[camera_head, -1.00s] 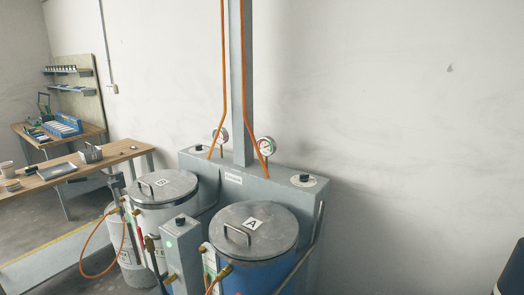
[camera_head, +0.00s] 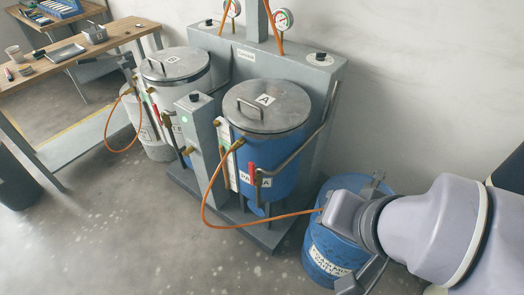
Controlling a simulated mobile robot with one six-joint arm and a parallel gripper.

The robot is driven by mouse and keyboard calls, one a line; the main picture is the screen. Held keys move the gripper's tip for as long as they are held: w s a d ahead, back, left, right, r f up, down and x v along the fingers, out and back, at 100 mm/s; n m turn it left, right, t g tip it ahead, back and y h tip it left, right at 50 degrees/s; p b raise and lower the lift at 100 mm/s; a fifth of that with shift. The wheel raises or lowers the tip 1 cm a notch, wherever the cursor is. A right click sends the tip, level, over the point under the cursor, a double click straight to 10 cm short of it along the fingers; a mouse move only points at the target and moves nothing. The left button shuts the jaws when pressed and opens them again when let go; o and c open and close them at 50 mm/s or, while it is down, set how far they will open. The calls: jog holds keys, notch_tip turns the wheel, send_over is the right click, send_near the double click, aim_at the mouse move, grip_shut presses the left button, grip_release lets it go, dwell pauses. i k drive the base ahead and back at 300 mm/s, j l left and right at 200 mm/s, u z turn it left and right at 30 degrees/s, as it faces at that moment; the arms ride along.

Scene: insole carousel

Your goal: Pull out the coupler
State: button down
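Tank A (camera_head: 277,150) is blue with a grey lid and stands at the centre. A brass hose coupler (camera_head: 238,144) sits at its upper left front, with an orange hose (camera_head: 206,190) on it. The hose loops down and runs right to the blue drum (camera_head: 322,257), where its end meets the front of my arm's wrist. Whether a coupler sits at that end is hidden. My gripper (camera_head: 346,215) is over the drum at the lower right, mostly covered by my wrist. I cannot tell whether it is open or holds anything.
Tank B (camera_head: 178,90) stands left of tank A with its own orange hose. A grey post (camera_head: 197,135) stands between them. A red-handled valve (camera_head: 253,174) is on tank A's front. A workbench (camera_head: 92,52) is at the upper left. The floor in front is clear.

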aim_at(235, 146)
jog(key=i+j+u, duration=0.5)
jog(key=i+u, duration=0.15)
jog(key=i, duration=0.2)
